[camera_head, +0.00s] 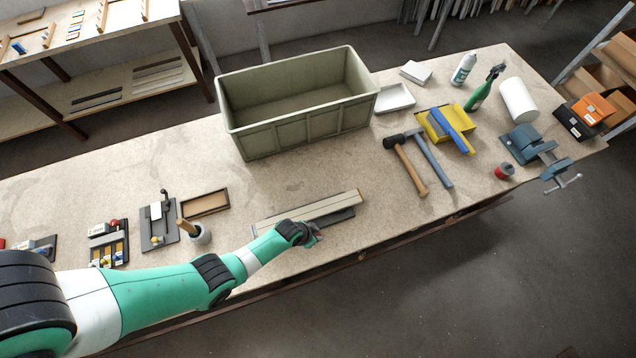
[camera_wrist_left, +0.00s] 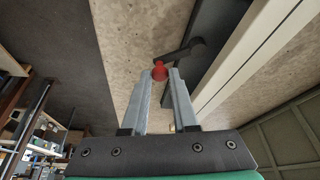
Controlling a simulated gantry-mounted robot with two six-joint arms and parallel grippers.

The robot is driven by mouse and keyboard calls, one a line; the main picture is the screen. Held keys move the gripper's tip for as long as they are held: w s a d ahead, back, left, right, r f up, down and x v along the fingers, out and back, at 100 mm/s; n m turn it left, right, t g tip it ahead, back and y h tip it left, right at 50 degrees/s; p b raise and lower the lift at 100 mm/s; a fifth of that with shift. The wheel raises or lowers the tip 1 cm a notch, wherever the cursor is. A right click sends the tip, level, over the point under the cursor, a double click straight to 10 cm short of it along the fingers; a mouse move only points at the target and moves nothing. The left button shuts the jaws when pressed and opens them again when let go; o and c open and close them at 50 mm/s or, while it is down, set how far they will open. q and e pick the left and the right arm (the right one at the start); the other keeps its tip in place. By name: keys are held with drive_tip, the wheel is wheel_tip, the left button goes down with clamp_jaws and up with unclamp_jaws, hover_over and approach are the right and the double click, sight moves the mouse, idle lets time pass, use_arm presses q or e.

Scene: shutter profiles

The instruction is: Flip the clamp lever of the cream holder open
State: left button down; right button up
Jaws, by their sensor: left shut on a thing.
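The cream holder (camera_head: 308,208) lies on the bench in front of the green bin: a long cream profile (camera_wrist_left: 262,50) on a dark base (camera_wrist_left: 212,50). Its black clamp lever (camera_wrist_left: 186,51) shows in the left wrist view, with a red knob (camera_wrist_left: 160,71) at its near end. My left gripper (camera_wrist_left: 160,76) is shut on the red knob, which sits between its fingertips. In the head view my left gripper (camera_head: 316,236) is at the holder's front side, and the lever there is hidden or too small to tell. My right gripper is not in view.
A large green bin (camera_head: 296,138) stands behind the holder. A mallet (camera_head: 410,168), a hammer (camera_head: 432,165) and a blue vise (camera_head: 528,146) are to the right. A wooden tray (camera_head: 205,203) and small fixtures are to the left. The bench's front edge is close to the gripper.

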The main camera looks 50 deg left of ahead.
use_arm(q)
drive_tip(key=shift+s+m+h, duration=0.3)
drive_tip(key=shift+s+m, duration=0.05)
drive_tip(key=shift+m, duration=0.35)
drive_tip(key=shift+s+m+h, duration=0.3)
drive_tip(key=shift+m, duration=0.4)
drive_tip(key=c, duration=1)
unclamp_jaws()
